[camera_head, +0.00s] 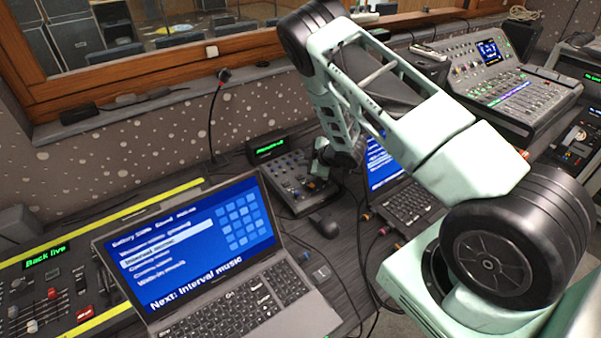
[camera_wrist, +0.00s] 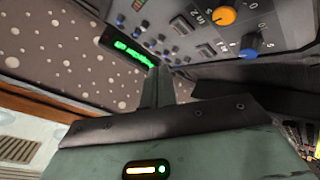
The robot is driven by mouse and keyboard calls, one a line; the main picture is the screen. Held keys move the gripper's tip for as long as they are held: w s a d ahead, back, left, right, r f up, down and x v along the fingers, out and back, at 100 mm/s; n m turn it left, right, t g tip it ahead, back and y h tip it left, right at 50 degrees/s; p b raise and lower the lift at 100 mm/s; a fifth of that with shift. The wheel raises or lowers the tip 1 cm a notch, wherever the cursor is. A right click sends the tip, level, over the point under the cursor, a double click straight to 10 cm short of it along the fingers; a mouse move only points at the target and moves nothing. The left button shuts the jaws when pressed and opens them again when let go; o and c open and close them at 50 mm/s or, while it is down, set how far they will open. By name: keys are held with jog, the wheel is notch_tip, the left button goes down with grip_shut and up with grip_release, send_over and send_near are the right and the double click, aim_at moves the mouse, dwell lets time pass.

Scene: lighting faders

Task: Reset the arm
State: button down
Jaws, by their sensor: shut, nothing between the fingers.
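My arm reaches from the lower right over the desk in the head view and bends down at the back. My gripper (camera_head: 321,167) is low over the small grey control box (camera_head: 290,178) with a green display. In the wrist view my gripper's fingers (camera_wrist: 158,85) are together with nothing between them. Beyond them is the control box (camera_wrist: 210,60), with an orange knob (camera_wrist: 222,15), a blue knob (camera_wrist: 250,47) and rows of small blue knobs. Whether the fingertips touch the box cannot be told.
An open laptop (camera_head: 230,290) with a blue menu screen stands at the front left. A second laptop (camera_head: 405,205) is partly behind my arm. A fader desk (camera_head: 60,300) is at the left edge, a mixer (camera_head: 510,85) at the back right. A mouse (camera_head: 323,223) and cables lie between.

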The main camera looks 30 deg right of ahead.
jog(key=shift+s+r+p, duration=0.15)
jog(key=shift+r+p, duration=0.2)
jog(key=shift+r, duration=0.6)
notch_tip(320, 180, up, 11)
jog(key=s+a+m+g+h, duration=0.1)
jog(key=s+m+g+h, duration=0.15)
jog(key=m, duration=0.35)
jog(key=s+a+r+m+g, duration=0.25)
jog(key=s+r, duration=0.25)
jog(key=s, duration=0.3)
jog(key=s+a+r+m+g, duration=0.1)
jog(key=s+a+r, duration=0.3)
jog(key=s, duration=0.3)
jog(key=s+a+r+m+g, duration=0.2)
jog(key=s+a+r, duration=0.25)
jog(key=s, duration=0.35)
jog(key=s+a+n+g+b, duration=0.1)
jog(key=s+a+n, duration=0.2)
jog(key=s+a, duration=0.3)
jog(key=s+a+n+g+b, duration=0.1)
jog(key=s+a+n, duration=0.3)
jog(key=a, duration=0.7)
jog(key=shift+s+y, duration=0.35)
jog(key=shift+s, duration=0.85)
